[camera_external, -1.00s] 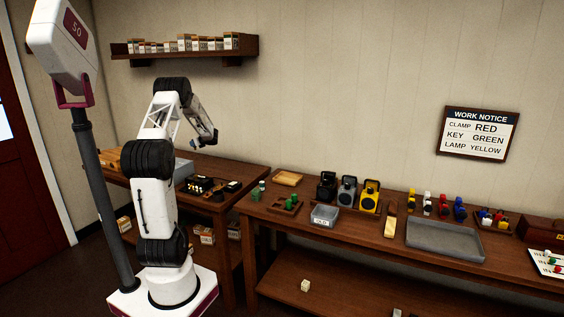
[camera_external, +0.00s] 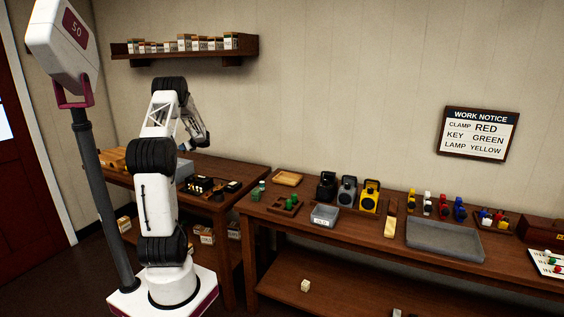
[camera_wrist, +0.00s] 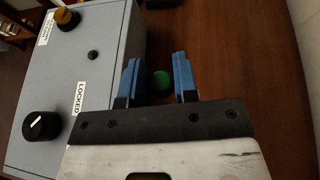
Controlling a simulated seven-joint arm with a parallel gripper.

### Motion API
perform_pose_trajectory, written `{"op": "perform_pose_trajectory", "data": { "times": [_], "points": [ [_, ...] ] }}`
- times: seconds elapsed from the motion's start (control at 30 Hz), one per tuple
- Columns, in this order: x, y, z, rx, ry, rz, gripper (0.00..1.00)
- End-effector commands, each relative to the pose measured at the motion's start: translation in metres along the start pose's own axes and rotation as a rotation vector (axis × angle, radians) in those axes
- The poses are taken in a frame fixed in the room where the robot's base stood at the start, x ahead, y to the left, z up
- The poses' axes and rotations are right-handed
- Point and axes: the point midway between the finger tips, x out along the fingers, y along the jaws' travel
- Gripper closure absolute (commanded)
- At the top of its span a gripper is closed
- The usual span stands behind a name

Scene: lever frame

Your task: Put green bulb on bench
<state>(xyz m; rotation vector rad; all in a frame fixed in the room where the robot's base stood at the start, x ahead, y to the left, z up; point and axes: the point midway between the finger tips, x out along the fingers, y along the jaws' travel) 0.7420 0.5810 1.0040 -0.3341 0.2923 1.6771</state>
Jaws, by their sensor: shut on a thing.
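In the wrist view, my gripper (camera_wrist: 158,78) has its blue fingers on either side of a round green bulb (camera_wrist: 162,81) and is shut on it. Only the bulb's rounded green part shows; the rest is hidden. A brown wooden bench top (camera_wrist: 225,60) lies below, beside a grey box (camera_wrist: 85,75). In the external view, my gripper (camera_external: 188,143) is over the left bench (camera_external: 235,175), partly hidden behind my arm. The bulb cannot be made out there.
Wood right of the gripper is bare. The long right bench (camera_external: 345,232) holds a grey tray (camera_external: 445,240) and coloured parts. A shelf (camera_external: 185,49) hangs above.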

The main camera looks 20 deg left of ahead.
Motion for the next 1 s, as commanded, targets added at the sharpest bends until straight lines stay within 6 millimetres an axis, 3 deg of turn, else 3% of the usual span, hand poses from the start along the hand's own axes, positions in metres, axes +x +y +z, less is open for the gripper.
{"op": "perform_pose_trajectory", "data": {
  "times": [0.5, 1.0],
  "points": [
    [0.022, 0.0, -0.053, 0.001, 0.001, 0.0, 0.98],
    [0.025, 0.0, -0.062, 0.001, 0.001, 0.0, 0.98]
  ]
}}
